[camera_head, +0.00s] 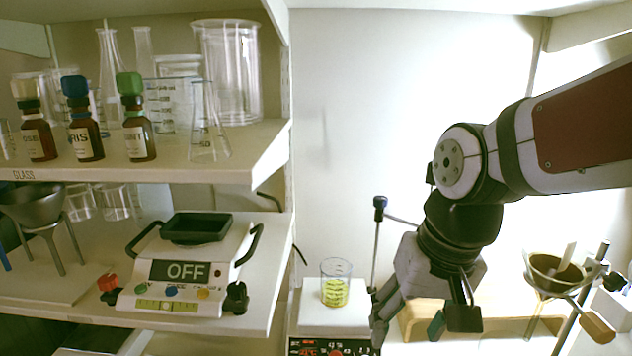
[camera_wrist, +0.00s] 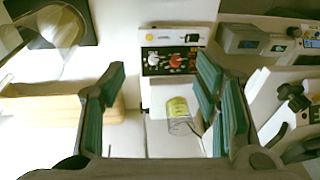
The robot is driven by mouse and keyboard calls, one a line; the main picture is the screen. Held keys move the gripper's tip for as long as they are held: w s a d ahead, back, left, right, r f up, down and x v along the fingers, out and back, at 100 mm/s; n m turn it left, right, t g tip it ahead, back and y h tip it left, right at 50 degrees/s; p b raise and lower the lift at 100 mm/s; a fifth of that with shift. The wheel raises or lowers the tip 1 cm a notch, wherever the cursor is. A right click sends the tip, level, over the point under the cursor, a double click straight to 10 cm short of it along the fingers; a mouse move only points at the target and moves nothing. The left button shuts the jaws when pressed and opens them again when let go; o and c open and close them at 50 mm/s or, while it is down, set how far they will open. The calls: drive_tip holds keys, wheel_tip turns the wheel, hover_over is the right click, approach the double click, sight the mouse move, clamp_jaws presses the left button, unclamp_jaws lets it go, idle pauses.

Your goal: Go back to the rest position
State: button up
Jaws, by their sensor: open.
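My gripper (camera_head: 408,322) hangs pointing down in the right half of the head view, at the end of my bent arm. Its fingers are apart, and nothing shows between them. In the wrist view the gripper (camera_wrist: 160,98) shows two teal-padded fingers spread wide. A beaker with yellow-green liquid (camera_head: 335,290) stands on a white stirrer plate, left of my gripper and apart from it. In the wrist view the beaker (camera_wrist: 180,112) appears beyond the fingers, nearer the right one.
Three brown bottles with cream, blue and green caps (camera_head: 84,135) stand on the upper left shelf (camera_head: 225,168) with glassware. A balance reading OFF (camera_head: 185,270) sits below. A wooden block (camera_head: 415,318) is behind my gripper. A funnel stand (camera_head: 558,280) is at right.

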drive_tip(key=s+d+r+t+p, duration=0.1)
drive_tip(key=s+d+r, duration=0.1)
drive_tip(key=s, duration=0.4)
drive_tip(key=s+d+r+t+h, duration=0.1)
drive_tip(key=s+d+r, duration=0.2)
drive_tip(key=s+d, duration=0.2)
drive_tip(key=shift+s+p, duration=0.4)
drive_tip(key=shift+s, duration=0.05)
